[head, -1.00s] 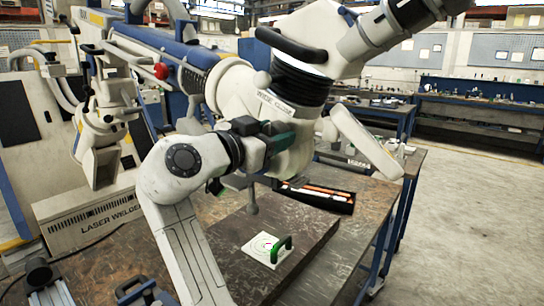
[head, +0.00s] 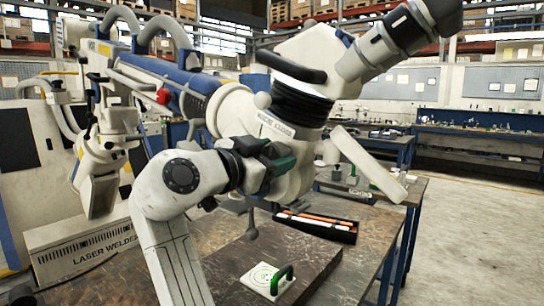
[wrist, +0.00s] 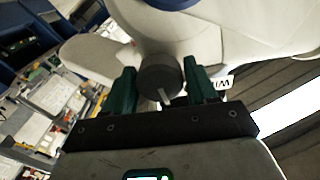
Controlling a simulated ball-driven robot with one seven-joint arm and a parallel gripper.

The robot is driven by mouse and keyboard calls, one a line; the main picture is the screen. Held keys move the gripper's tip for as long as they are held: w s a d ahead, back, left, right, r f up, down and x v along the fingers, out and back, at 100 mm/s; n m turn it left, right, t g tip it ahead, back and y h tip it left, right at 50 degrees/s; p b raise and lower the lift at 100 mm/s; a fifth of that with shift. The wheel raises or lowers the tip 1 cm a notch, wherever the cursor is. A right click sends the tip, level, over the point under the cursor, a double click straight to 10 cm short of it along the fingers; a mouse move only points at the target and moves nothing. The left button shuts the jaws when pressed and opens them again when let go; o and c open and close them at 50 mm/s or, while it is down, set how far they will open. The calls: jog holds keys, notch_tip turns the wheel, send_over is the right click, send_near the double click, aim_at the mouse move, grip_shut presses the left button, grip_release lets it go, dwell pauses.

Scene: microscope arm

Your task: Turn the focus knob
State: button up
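The focus knob (wrist: 160,78) is a dark grey cylinder with a pale mark on its face, on the pale microscope body (wrist: 210,40) in the wrist view. My gripper (wrist: 160,80) has one green finger on each side of it, and the fingers seem to touch its sides with no clear gap. In the head view the white microscope (head: 310,55) is large, with its eyepiece at upper right. My gripper (head: 277,160) reaches its underside there from the left, and the knob is hidden behind the gripper.
A laser welder (head: 85,245) stands at left. Open floor (head: 475,220) lies at right.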

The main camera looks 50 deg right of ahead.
jog(key=o, duration=0.3)
jog(key=a+b, duration=0.1)
jog(key=a, duration=0.9)
jog(key=shift+s+a, duration=0.2)
jog(key=shift+a, duration=0.2)
